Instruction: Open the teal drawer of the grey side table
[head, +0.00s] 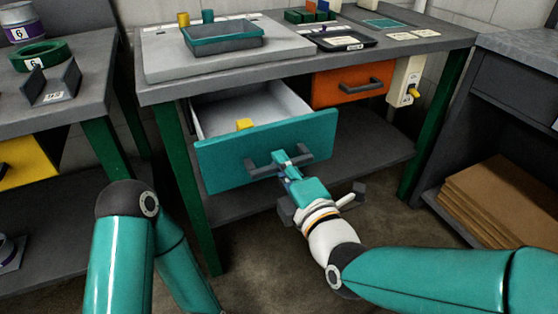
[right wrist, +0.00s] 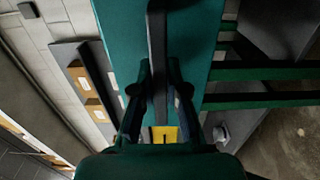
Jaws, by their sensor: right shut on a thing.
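The teal drawer (head: 225,165) of the grey side table (head: 160,93) stands pulled well out, its pale inside showing from above. A small yellow object (head: 244,124) is inside, just behind the front panel. My right gripper (head: 284,160) is shut on the dark bar handle (head: 262,172) on the drawer's front. In the right wrist view the handle (right wrist: 157,50) runs between the two fingers, with the teal front (right wrist: 195,30) behind it. My left arm shows at the lower left of the head view, but its gripper is out of sight.
An orange drawer (head: 335,88) beside the teal one is shut. On the table top are a teal-rimmed tray (head: 222,40) on a grey board and a black tray (head: 342,40). A bench with a yellow drawer (head: 25,165) stands left; a shelf with brown sheets (head: 505,195) stands right.

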